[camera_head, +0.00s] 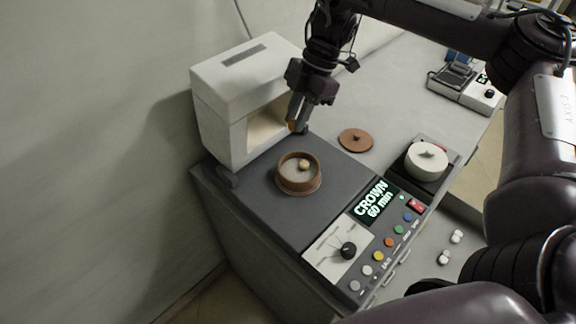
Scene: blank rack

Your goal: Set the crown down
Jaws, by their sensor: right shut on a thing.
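My right gripper (298,124) points down beside the open front of the white furnace-like box, behind the brown dish (285,185). Its jaws are shut on a small orange-brown thing (292,126), mostly hidden by the fingers; I cannot tell for sure whether it is the crown. The round dish stands open on the dark top. A small cream-yellow piece (304,165) sits inside it, right of its middle; I cannot tell what this is. The gripper appears apart from the dish. My left gripper is not in view.
The white box (225,115) stands at the left by the wall. A brown lid (355,140) lies right of the dish. The front panel has a display (370,201) reading "CROWN 60 min", buttons and a knob (348,250).

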